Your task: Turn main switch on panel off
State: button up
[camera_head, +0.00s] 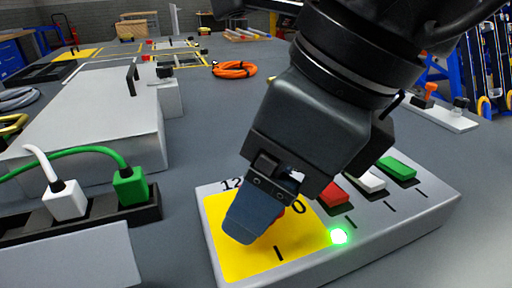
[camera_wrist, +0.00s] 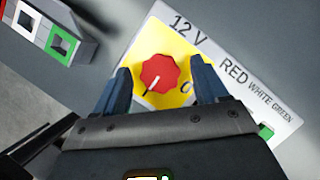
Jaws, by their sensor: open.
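The panel (camera_head: 385,232) is a light grey box with a yellow square marked 0 and I. The main switch is a red round knob (camera_wrist: 160,71) on that square, with a white pointer line towards the lower left in the wrist view. In the head view my gripper mostly hides the knob. My gripper (camera_head: 245,232) is open and tilted down over the yellow square. In the wrist view its blue fingers stand on either side of the knob, with gaps visible. A green light (camera_head: 338,236) glows on the panel.
Red (camera_head: 333,194), white (camera_head: 369,181) and green (camera_head: 397,168) buttons sit on the panel right of the yellow square. A black socket strip (camera_head: 100,224) with white and green plugs lies to the left. A grey box (camera_head: 90,125) stands behind it. An orange cable coil (camera_head: 234,69) lies farther back.

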jog(key=c, duration=1.1)
jog(key=shift+o, duration=0.2)
jog(key=n+g+b, duration=0.1)
jog(key=n, duration=0.2)
jog(key=shift+w+f+y+b, duration=0.1)
jog(key=shift+y+b, duration=0.2)
jog(key=n+g+b, duration=0.1)
jog(key=n+g, duration=0.1)
jog(key=n, duration=0.3)
jog(key=shift+w, duration=0.15)
jog(key=n+g+b, duration=0.1)
jog(key=n+g, duration=0.1)
jog(key=n, duration=0.3)
jog(key=shift+w, duration=0.1)
jog(key=shift+a+n+g+h+b, duration=0.1)
jog(key=shift+n+g+h+b, duration=0.3)
jog(key=shift+n, duration=0.85)
jog(key=shift+n+g+h+p, duration=0.1)
jog(key=shift+n+h, duration=0.6)
jog(key=shift+n, duration=0.55)
